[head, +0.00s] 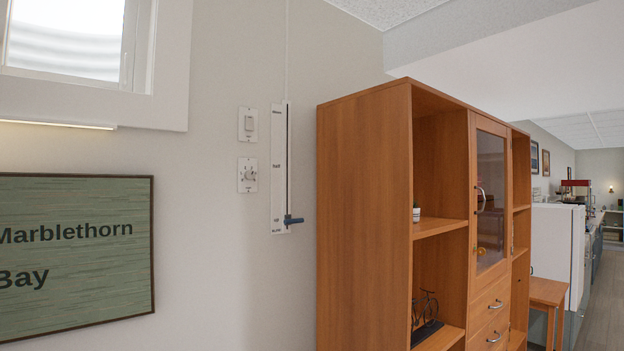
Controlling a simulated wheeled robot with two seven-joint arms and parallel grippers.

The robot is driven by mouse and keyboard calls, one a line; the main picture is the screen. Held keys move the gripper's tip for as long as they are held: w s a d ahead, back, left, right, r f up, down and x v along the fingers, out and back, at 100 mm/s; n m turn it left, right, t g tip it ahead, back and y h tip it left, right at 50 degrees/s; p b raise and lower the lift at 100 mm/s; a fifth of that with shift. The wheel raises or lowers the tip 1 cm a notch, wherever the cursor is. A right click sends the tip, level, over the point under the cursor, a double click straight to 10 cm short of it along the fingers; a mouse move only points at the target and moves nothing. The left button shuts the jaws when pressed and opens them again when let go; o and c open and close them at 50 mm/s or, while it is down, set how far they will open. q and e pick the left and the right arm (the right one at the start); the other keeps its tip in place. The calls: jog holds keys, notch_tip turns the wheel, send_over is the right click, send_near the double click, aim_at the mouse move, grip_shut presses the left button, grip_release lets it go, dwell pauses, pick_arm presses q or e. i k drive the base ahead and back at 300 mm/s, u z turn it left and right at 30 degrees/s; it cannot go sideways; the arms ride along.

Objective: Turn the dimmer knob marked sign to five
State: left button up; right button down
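A small white dimmer plate with a round knob (248,175) is on the wall, left of the wooden cabinet. Its markings and the knob's setting are too small to read. Neither of my grippers is in view.
A wooden cabinet (362,215) stands against the wall close to the right of the slider panel. A window (75,40) is at upper left. Open floor (606,300) shows at far right.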

aim_at(250, 174)
jog(key=z, duration=0.3)
jog(key=i, duration=0.85)
jog(key=u, duration=0.15)
